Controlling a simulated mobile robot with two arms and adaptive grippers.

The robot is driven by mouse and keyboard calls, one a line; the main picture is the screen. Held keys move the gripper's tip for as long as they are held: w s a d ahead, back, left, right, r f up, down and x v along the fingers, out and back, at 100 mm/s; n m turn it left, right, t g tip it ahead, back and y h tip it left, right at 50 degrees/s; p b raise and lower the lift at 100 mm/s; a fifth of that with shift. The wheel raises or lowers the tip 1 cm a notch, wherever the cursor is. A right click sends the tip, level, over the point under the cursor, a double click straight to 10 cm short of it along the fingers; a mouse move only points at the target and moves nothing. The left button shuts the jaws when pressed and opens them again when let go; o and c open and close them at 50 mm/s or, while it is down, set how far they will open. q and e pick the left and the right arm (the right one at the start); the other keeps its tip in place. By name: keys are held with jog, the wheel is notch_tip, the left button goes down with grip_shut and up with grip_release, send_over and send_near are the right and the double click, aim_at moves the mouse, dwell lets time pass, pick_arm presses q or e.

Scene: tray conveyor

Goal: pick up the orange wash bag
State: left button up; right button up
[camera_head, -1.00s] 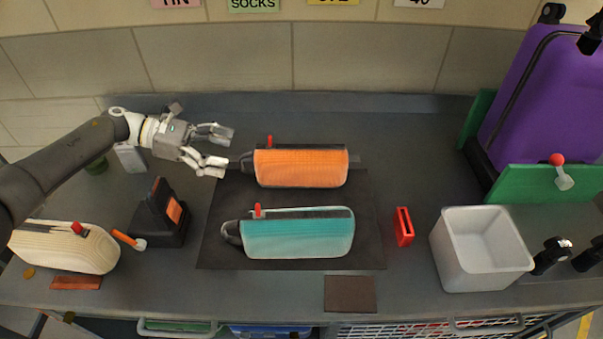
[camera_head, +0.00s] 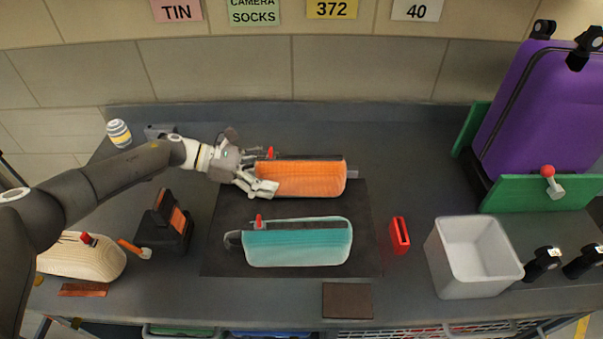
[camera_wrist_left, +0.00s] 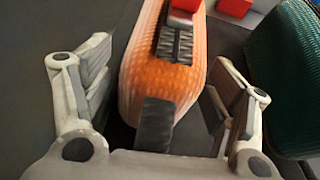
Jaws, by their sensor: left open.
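The orange wash bag (camera_head: 300,180) lies at the back of a dark mat, with a red zip pull near its left end. My left gripper (camera_head: 266,172) is at the bag's left end. In the left wrist view the orange bag (camera_wrist_left: 165,75) runs between the two open fingers of my left gripper (camera_wrist_left: 165,100), one finger on each side. A dark strap at its near end points toward the palm. I cannot tell whether either finger touches the bag. My right gripper does not show.
A teal wash bag (camera_head: 298,243) lies in front on the mat (camera_head: 215,262). A cream bag (camera_head: 85,258) and a black stand (camera_head: 165,228) are at left. A red holder (camera_head: 400,235), white bin (camera_head: 440,262) and purple suitcase (camera_head: 540,110) are at right.

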pick_arm(q)
jog(key=c, duration=1.4)
jog(key=shift+r, duration=0.1)
jog(key=shift+c, duration=0.2)
jog(key=shift+r, duration=0.1)
notch_tip(320, 180, up, 10)
jog(key=shift+f+b, duration=0.1)
jog(key=shift+b, duration=0.4)
jog(key=shift+b, duration=0.35)
